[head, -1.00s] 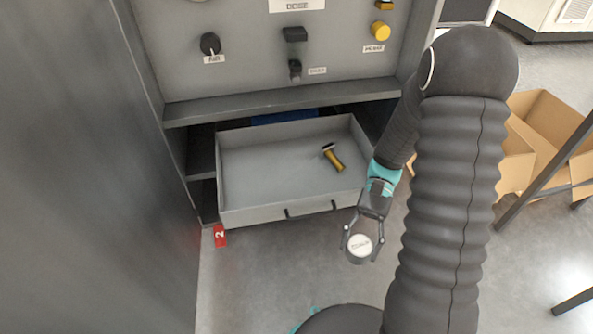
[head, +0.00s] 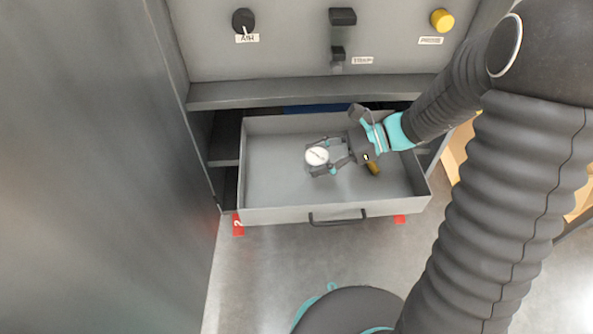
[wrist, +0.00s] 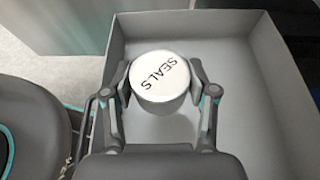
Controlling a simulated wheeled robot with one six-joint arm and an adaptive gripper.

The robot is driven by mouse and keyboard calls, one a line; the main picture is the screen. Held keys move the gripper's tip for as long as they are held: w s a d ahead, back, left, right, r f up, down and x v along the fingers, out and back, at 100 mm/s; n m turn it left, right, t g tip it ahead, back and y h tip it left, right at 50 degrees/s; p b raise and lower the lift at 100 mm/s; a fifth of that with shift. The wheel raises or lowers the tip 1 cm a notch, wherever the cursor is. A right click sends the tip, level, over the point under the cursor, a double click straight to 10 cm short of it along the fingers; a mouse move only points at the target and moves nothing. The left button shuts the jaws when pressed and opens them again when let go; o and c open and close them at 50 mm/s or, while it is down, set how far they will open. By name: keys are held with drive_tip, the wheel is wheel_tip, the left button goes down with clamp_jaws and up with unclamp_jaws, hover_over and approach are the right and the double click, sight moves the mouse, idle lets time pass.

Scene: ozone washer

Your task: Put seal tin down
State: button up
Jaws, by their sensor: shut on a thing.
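The seal tin (head: 317,156) is a small round tin with a white lid. In the wrist view the lid of the seal tin (wrist: 160,76) reads "SEALS". My gripper (head: 326,162) is shut on the tin, with one finger on each side in the wrist view (wrist: 163,92). The tin is over the inside of the open grey drawer (head: 270,213); I cannot tell whether it touches the drawer floor.
A panel with a black air knob (head: 243,20), a yellow press button (head: 442,19) and black levers is above the drawer. The drawer's left part is clear. Red tags (head: 238,226) are below the drawer front. A cardboard box (head: 458,150) is partly hidden at right.

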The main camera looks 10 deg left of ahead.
drive_tip(key=b, duration=0.1)
hover_over(284, 185)
drive_tip(key=f, duration=0.5)
drive_tip(key=shift+a+f, duration=0.15)
drive_tip(key=shift+a, duration=0.05)
drive_tip(key=shift+f+b, duration=0.5)
drive_tip(key=shift+f, duration=1.4)
drive_tip(key=shift+f, duration=0.1)
drive_tip(key=o, duration=1.2)
drive_tip(key=shift+c, duration=0.2)
drive_tip(key=shift+d+r, duration=0.15)
drive_tip(key=shift+r, duration=0.05)
drive_tip(key=p+v, duration=0.1)
drive_tip(key=v, duration=1)
drive_tip(key=shift+w+d, duration=0.15)
drive_tip(key=shift+d, duration=0.2)
drive_tip(key=shift+r, duration=0.1)
